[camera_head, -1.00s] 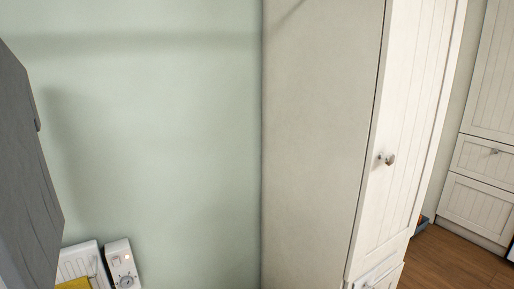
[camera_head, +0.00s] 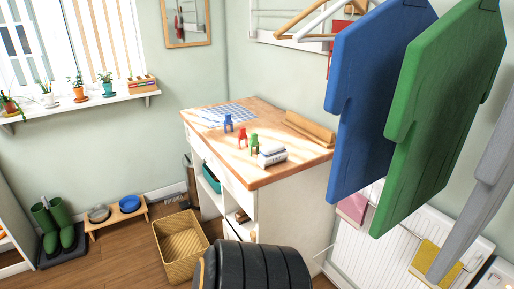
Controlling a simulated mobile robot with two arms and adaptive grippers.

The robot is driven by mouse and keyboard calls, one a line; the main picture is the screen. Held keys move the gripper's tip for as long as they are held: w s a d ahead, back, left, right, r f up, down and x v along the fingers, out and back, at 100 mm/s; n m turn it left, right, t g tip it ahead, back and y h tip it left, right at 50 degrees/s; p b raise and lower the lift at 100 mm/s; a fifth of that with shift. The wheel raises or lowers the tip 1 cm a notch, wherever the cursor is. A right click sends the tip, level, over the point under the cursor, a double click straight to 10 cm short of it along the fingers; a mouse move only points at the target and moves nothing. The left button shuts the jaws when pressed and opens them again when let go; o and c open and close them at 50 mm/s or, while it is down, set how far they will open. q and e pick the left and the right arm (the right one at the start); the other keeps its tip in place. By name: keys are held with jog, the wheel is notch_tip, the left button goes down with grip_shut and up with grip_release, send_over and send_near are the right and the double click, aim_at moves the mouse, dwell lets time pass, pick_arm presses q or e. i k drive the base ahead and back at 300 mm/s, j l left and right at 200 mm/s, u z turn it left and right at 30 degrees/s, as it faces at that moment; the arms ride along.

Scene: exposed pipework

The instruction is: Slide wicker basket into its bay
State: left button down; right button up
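A tan wicker basket (camera_head: 181,248) stands upright on the wooden floor, in front and to the left of a white worktable unit (camera_head: 291,213). It looks empty, and its right edge is close to a dark, ribbed, rounded shape that may be part of my own body. The unit has a wooden top and open spaces on its left-facing side. A teal container (camera_head: 211,178) is in an upper space. The lower spaces are partly hidden, so I cannot tell which one is the basket's bay. Neither gripper shows.
A low stand with bowls (camera_head: 117,215) and green boots (camera_head: 54,229) are at the left. Blue (camera_head: 371,90) and green (camera_head: 443,108) garments hang at the right before a radiator (camera_head: 382,262). Some floor is clear left of the basket.

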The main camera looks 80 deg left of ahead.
aim_at(181, 240)
jog(key=u, duration=3.45)
jog(key=i+j+z, duration=0.2)
jog(key=z, duration=0.3)
jog(key=i+j+z, duration=0.2)
jog(key=z, duration=0.25)
